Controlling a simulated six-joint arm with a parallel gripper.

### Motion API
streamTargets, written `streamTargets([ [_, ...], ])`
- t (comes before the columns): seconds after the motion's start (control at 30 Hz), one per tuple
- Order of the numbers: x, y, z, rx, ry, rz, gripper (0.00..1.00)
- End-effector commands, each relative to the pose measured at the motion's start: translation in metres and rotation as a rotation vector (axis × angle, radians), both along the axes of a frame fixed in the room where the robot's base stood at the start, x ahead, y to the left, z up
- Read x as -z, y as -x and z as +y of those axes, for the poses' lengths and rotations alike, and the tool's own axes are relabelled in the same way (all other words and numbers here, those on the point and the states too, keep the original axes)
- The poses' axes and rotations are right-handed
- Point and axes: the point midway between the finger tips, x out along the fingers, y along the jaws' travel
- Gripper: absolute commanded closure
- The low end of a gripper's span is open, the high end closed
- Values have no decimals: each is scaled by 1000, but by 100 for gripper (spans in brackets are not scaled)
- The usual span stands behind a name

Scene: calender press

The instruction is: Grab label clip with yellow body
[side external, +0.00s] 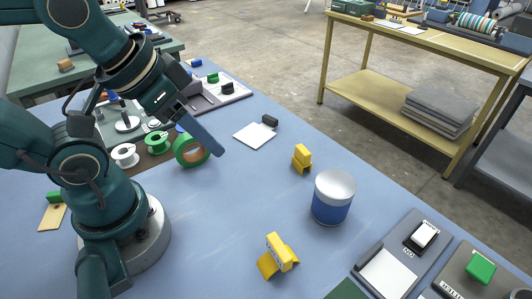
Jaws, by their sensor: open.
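Two yellow clip-like objects stand on the blue table. The nearer yellow clip (278,254) is at the front middle and has a pale strip with marks on its upper part. The smaller yellow clip (301,158) is farther back, behind and left of a blue-and-white can. I cannot tell from this view which one is the label clip. My gripper (214,148) is above the table at the left of both, apart from them. It is open, with nothing seen between the fingers; one finger mostly hides the other.
The can (332,199) stands between the two clips, to their right. A white card (255,135) and a black block (270,120) lie farther back. Dark trays (395,262) fill the front right. The table's middle is clear.

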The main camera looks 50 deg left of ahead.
Motion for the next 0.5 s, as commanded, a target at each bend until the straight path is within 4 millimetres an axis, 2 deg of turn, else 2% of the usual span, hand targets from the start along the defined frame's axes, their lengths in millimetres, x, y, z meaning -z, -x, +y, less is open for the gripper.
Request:
streamTargets([
  [0.33, 1, 3, -2, 7, 5, 15, 43],
  [0.5, 5, 17, -26, 14, 132, 141, 43],
])
